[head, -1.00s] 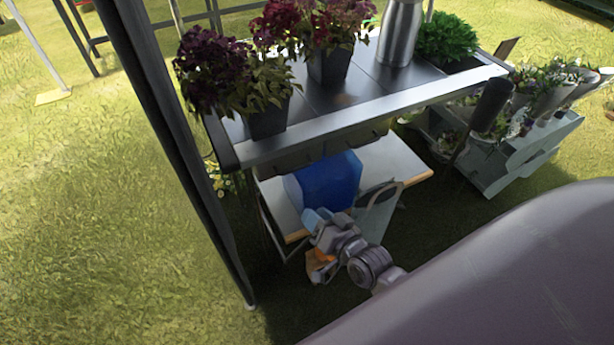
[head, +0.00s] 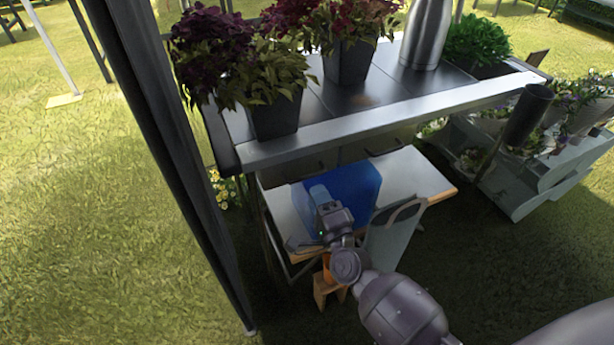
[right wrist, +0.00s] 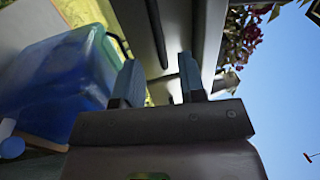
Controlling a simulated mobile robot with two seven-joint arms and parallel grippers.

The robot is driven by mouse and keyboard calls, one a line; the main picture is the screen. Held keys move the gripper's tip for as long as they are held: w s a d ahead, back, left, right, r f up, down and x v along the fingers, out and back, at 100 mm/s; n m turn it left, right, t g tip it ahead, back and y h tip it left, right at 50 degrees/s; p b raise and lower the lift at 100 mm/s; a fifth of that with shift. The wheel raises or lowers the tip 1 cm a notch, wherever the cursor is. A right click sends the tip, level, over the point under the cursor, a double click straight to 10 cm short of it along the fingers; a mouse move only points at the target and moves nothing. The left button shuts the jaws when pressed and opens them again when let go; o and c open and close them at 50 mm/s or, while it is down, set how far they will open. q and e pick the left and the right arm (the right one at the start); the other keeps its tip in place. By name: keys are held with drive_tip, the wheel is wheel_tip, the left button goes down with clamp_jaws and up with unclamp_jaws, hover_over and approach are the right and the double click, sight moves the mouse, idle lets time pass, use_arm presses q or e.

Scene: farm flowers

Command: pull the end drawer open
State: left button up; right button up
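Shut-looking drawer fronts sit under the top of the metal potting table (head: 400,108). The end drawer (head: 290,173) is at the left end, and its handle is hard to make out. A dark handle (head: 385,150) shows on the drawer to its right. My right gripper (head: 318,190) is below and in front of the drawers, over the blue crate. In the right wrist view my right gripper (right wrist: 160,80) has its fingers apart with nothing between them. A drawer front (right wrist: 178,25) with a dark bar handle (right wrist: 156,30) lies beyond the fingertips, apart from them. My left gripper is not in view.
The blue crate (head: 358,188) stands on the lower shelf (head: 425,175), with a grey sign board (head: 395,235) in front. A dark post (head: 160,130) rises at the left. Potted plants (head: 275,115) and a metal can (head: 427,35) stand on top. Grass at left is free.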

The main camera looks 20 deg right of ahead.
sight(306, 177)
drive_tip(key=w, duration=0.4)
drive_tip(key=w+r, duration=0.1)
drive_tip(key=w, duration=0.1)
drive_tip(key=shift+w+a, duration=0.1)
drive_tip(key=shift+w, duration=0.2)
clamp_jaws()
